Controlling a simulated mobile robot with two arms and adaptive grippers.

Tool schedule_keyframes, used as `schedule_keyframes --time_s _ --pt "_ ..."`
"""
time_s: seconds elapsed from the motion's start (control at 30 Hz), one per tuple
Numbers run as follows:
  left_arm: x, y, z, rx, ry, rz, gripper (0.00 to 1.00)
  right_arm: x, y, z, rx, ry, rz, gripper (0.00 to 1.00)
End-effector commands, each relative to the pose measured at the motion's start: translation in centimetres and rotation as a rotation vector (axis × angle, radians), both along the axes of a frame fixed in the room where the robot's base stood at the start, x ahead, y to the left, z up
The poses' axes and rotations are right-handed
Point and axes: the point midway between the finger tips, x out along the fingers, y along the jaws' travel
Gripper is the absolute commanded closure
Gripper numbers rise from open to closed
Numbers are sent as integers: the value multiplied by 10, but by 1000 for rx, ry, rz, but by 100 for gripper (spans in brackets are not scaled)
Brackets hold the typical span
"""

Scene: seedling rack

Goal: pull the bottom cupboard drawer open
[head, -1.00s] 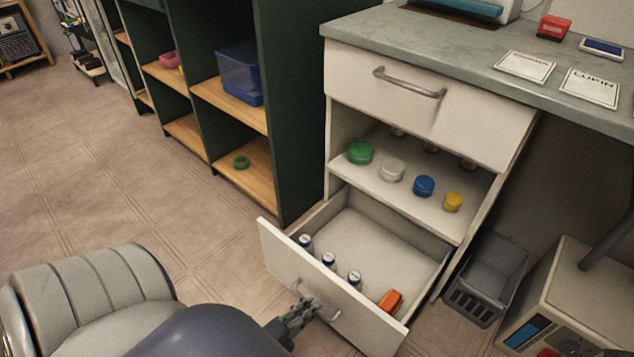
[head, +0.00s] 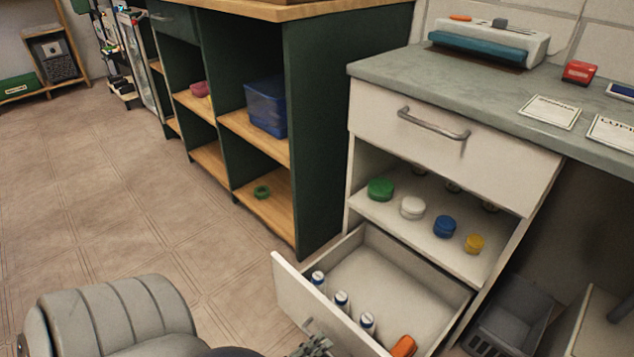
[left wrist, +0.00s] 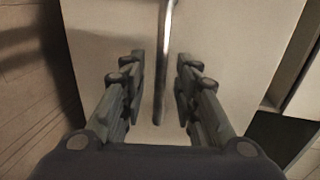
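The bottom cupboard drawer (head: 395,285) stands pulled out from the white cupboard, with its inside showing. It holds several small white bottles with dark bands (head: 342,303) and an orange item (head: 403,346). My left gripper (head: 318,346) is at the outer face of the drawer front, by its handle, at the bottom edge of the head view. In the left wrist view, my left gripper (left wrist: 160,80) is open. The metal handle (left wrist: 164,55) runs between its two fingers, with a gap on each side. My right gripper is not in view.
The upper drawer (head: 440,135) is shut. Green, white, blue and yellow lidded items (head: 412,207) stand on the shelf between. A dark green shelf unit (head: 340,130) is to the left. A grey basket (head: 513,315) is to the right. The floor at left is clear.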

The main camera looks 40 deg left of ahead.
Motion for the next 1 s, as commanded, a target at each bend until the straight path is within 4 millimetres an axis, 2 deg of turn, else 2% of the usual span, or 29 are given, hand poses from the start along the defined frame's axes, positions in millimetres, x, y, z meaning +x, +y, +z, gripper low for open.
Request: schedule_keyframes --time_s 0.13,0.23,0.5,0.7,0.83,1.0 --pt "-5 0 1 0 1 0 71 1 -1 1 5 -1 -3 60" --pt "-18 1 3 0 2 1 71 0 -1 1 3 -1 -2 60" --pt "-75 3 15 0 4 1 71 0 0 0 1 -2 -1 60" --pt "-106 3 22 0 1 0 71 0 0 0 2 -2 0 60" --pt "-115 4 24 0 1 0 71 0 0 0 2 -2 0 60" --pt "-118 4 25 0 -1 0 71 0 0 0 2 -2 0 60"
